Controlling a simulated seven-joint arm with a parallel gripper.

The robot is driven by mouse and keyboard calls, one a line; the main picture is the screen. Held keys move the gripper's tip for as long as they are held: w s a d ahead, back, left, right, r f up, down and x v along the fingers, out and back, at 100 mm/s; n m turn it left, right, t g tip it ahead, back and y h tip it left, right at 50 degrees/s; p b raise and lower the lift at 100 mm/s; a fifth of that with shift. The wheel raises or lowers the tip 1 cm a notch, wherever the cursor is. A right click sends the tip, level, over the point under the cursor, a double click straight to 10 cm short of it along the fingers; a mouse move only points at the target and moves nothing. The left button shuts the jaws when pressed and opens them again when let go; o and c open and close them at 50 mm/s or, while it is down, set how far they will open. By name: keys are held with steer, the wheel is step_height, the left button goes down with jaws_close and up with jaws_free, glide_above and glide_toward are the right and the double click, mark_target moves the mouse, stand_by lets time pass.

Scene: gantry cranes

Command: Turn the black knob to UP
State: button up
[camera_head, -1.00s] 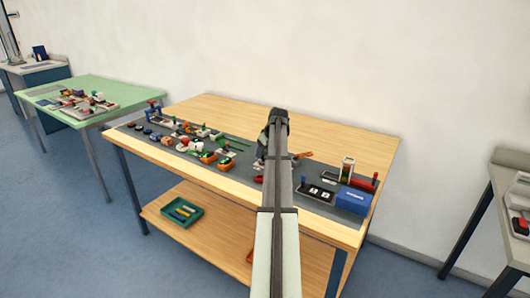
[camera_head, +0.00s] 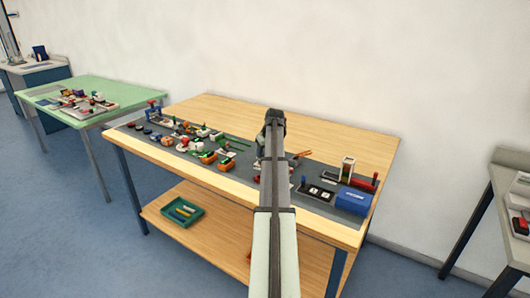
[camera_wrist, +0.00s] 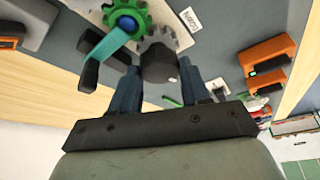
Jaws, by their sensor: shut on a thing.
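The black knob (camera_wrist: 158,66) shows in the wrist view as a dark round cap in front of a grey toothed wheel (camera_wrist: 157,37). My gripper (camera_wrist: 159,78) has one finger on each side of the knob and is shut on it. A small white label (camera_wrist: 190,19) lies beside the toothed wheel, its text too small to read. Which way the knob points cannot be told. In the head view my own arm covers the knob and most of my gripper above the wooden table (camera_head: 330,140).
A green gear with a blue hub (camera_wrist: 127,23) and a teal lever sits close beside the knob. An orange-and-black part (camera_wrist: 267,60) stands to the right. A blue box (camera_head: 354,200) is at the panel's right end. The table's back strip is clear.

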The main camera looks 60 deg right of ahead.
steer(key=m, duration=0.2)
steer(key=m+g+h, duration=0.1)
steer(key=m, duration=0.1)
steer(key=shift+w+a+m, duration=0.1)
steer(key=shift+a+m, duration=0.05)
steer(key=shift+m, duration=0.15)
steer(key=m+g, duration=0.1)
steer(key=m, duration=0.1)
steer(key=m+h, duration=0.1)
steer(key=m, duration=0.1)
steer(key=shift+w+m+g, duration=0.1)
steer(key=shift+m+g, duration=0.2)
steer(key=shift+g, duration=0.1)
steer(key=o, duration=1.1)
steer(key=shift+c, duration=0.2)
steer(key=v, duration=1.3)
steer(key=shift+a+r, duration=0.2)
steer(key=shift+r, duration=0.15)
